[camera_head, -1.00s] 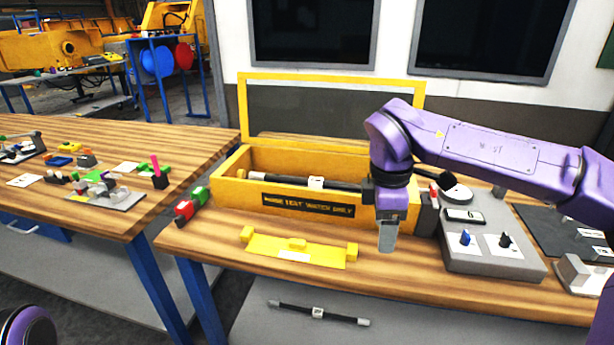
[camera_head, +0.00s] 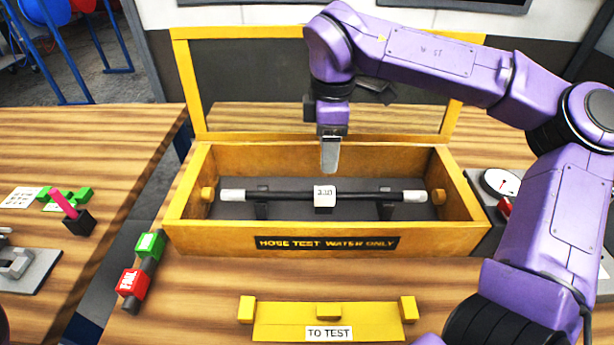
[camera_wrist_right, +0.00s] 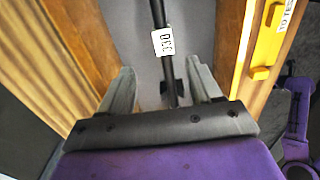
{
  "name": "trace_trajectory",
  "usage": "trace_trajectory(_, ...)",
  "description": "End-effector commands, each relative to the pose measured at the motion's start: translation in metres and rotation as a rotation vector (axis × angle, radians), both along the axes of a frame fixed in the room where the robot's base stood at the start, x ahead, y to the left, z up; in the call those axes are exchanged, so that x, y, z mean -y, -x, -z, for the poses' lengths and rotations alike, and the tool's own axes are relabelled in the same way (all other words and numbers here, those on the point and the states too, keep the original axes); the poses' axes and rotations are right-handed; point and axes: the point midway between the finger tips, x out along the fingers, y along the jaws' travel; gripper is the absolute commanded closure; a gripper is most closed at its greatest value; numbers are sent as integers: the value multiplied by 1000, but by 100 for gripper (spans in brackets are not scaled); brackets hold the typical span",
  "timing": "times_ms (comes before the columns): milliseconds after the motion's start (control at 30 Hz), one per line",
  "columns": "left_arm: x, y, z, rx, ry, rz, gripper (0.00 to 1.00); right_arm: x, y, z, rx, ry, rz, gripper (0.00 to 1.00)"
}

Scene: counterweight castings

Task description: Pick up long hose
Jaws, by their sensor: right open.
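The long hose (camera_head: 370,196) is a black tube with pale ends and a white tag at its middle. It lies level across dark supports inside the yellow test box (camera_head: 205,238), whose lid is up. My right gripper (camera_head: 330,160) points down above the hose, close to the tag. In the right wrist view the hose (camera_wrist_right: 172,70) and its tag show between the spread, empty fingers of the gripper (camera_wrist_right: 162,88). The fingers are not seen touching it. My left gripper is out of view.
A yellow "TO TEST" holder (camera_head: 290,320) stands empty in front of the box. A block with green and red pieces (camera_head: 133,282) lies at the box's front left. A gauge (camera_head: 498,182) stands to its right. The box walls surround the hose closely.

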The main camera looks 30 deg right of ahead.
Motion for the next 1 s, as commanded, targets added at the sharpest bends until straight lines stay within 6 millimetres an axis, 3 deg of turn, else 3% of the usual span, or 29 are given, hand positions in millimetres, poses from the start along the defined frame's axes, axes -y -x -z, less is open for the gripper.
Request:
trace_trajectory(600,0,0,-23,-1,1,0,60,-3,-10,98,-9,-1,1,36)
trace_trajectory(867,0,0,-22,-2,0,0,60,-3,-10,104,-5,-1,2,36)
trace_trajectory(1000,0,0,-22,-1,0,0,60,-3,-10,104,-5,-1,2,82)
